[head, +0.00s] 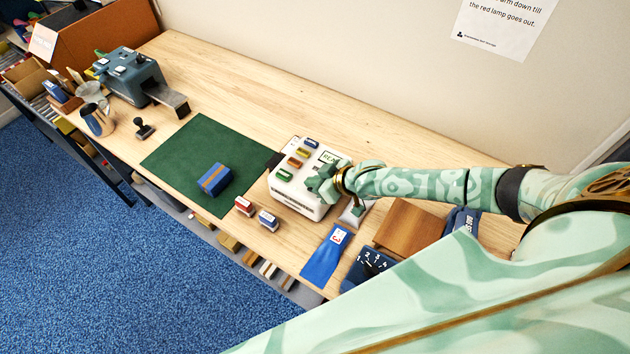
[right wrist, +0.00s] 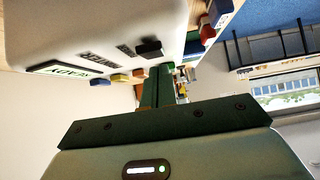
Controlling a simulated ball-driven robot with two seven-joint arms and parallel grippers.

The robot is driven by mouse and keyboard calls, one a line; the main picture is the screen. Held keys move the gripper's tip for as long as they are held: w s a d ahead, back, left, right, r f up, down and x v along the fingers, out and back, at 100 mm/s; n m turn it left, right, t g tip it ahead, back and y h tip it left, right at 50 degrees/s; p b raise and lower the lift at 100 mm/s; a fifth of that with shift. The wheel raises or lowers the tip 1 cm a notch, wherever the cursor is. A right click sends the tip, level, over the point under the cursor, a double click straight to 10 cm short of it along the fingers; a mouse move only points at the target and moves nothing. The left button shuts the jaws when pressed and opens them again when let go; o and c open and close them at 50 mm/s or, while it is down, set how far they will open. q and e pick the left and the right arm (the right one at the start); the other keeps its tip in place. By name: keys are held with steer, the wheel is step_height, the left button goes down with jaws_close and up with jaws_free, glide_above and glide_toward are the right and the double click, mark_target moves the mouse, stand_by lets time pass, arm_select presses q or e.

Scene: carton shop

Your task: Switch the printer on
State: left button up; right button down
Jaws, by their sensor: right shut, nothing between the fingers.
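The printer (head: 302,201) is a white box on the bench with coloured keys (head: 294,162) on top. It also shows in the right wrist view (right wrist: 95,22), with a small panel (right wrist: 62,68) that seems to read READY, upside down, and a black switch (right wrist: 150,48) beside small dark lettering. My right gripper (head: 318,188) is over the printer's right part in the head view. In the right wrist view its green fingers (right wrist: 157,82) are shut and empty, with the tips close to the black switch. I cannot tell whether they touch. My left gripper is not in view.
A dark green mat (head: 190,150) with a blue box (head: 214,179) lies left of the printer. Two small stamps stand at its front. A grey machine (head: 130,75) stands far left. The bench's back is clear.

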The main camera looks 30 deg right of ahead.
steer(key=shift+r, duration=0.1)
steer(key=r+p, duration=0.2)
steer(key=p, duration=0.1)
steer(key=r+p, duration=0.3)
steer(key=shift+w+a, duration=0.1)
steer(key=shift+w, duration=0.1)
steer(key=w+r+v, duration=0.1)
steer(key=v, duration=0.7)
steer(key=shift+s+r, duration=0.3)
